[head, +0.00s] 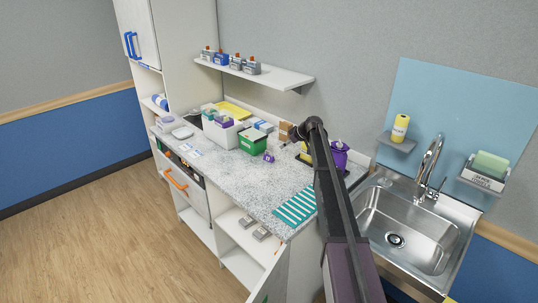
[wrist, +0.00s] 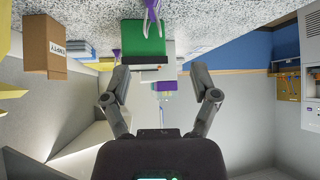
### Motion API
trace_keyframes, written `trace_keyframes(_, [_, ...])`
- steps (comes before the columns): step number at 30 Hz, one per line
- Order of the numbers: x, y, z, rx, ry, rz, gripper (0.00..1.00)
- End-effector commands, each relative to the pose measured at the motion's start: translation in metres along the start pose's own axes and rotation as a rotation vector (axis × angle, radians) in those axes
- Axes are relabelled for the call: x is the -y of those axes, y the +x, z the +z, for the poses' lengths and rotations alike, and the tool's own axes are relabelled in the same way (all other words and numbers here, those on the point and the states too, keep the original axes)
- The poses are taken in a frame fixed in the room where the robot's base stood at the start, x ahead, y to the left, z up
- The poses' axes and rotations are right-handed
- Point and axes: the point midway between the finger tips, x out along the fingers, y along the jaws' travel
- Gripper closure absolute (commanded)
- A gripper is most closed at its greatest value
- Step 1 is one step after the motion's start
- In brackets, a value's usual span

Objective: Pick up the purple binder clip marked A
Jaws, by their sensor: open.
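The purple binder clip (head: 268,157) stands on the speckled counter (head: 228,168), just in front of the green box (head: 252,141) in the head view. A purple piece with pale wire loops, probably this clip (wrist: 152,10), shows at the top edge of the wrist view, partly cut off. My gripper (wrist: 160,78) is open and empty, its two fingers spread wide below the green box in the wrist view. In the head view my arm reaches over the counter from the front right, and its end is to the right of the clip. The marking is too small to read.
A white bin (head: 222,132) with coloured items stands left of the green box. A brown carton (wrist: 43,42) and a purple container (head: 339,155) are near my arm. A teal striped mat (head: 296,207) lies at the front right, and a sink (head: 413,235) is beyond it.

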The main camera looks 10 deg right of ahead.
Motion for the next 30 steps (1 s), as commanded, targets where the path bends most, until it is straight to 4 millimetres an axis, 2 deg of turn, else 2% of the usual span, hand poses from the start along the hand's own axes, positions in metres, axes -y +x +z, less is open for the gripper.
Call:
trace_keyframes(1, [-0.008, 0.001, -0.004, -0.008, -0.009, 0.002, 0.23])
trace_keyframes(3, [-0.012, 0.001, -0.006, -0.016, -0.016, 0.004, 0.23])
trace_keyframes(17, [-0.011, 0.004, -0.006, -0.017, -0.019, 0.004, 0.23])
trace_keyframes(23, [-0.011, 0.019, -0.005, -0.017, -0.019, 0.004, 0.23])
trace_keyframes(30, [-0.011, 0.045, -0.005, -0.016, -0.02, 0.003, 0.23])
